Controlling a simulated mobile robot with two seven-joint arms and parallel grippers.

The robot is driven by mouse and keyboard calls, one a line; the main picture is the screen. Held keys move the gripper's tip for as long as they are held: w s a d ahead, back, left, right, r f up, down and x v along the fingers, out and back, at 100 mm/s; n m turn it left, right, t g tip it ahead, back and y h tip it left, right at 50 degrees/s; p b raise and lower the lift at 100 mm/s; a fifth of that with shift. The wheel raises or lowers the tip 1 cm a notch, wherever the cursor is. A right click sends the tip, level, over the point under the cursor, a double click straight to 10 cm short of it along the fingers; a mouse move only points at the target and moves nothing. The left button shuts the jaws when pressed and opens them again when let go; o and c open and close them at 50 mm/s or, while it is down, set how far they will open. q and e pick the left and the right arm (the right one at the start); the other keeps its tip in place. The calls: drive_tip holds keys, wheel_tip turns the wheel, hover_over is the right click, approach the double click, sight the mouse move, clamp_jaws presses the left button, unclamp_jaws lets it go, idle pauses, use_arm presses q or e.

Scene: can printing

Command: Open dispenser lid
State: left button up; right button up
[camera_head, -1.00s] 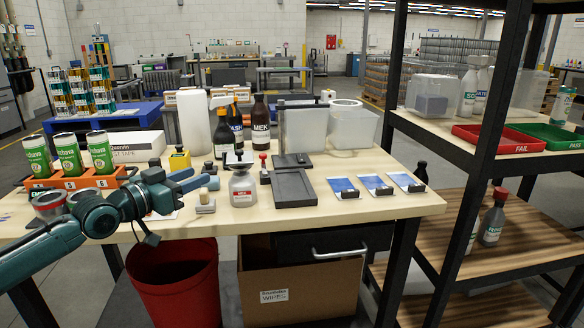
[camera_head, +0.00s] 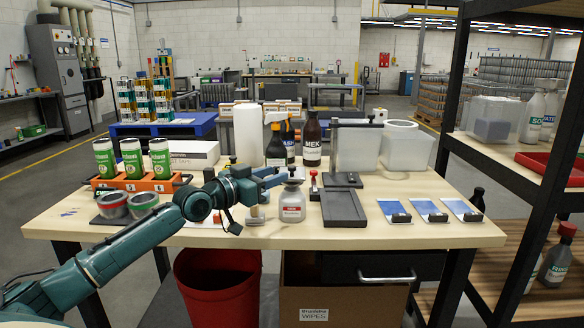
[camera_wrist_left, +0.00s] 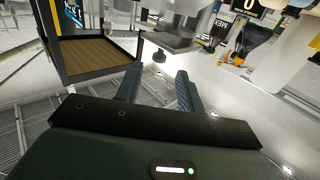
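The dispenser (camera_head: 292,206) is a squat white-grey bottle with a red label. It stands upright near the front edge of the table. Its metal lid (camera_head: 292,182) on top looks shut. My left gripper (camera_head: 280,177) points right from the left side, at the height of the lid, with its fingertips right beside it. I cannot tell whether they touch. In the left wrist view the two fingers (camera_wrist_left: 158,90) are apart with nothing clearly between them. The dispenser cannot be surely made out there. My right gripper is out of view.
A spray bottle (camera_head: 277,146) and a brown MEK bottle (camera_head: 312,142) stand behind. Green cans (camera_head: 131,158) in an orange rack are at left.

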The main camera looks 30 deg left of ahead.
sight(289, 170)
use_arm(q)
drive_tip(key=shift+x, duration=3.45)
drive_tip(key=shift+d, duration=0.1)
drive_tip(key=shift+c, duration=0.2)
clamp_jaws()
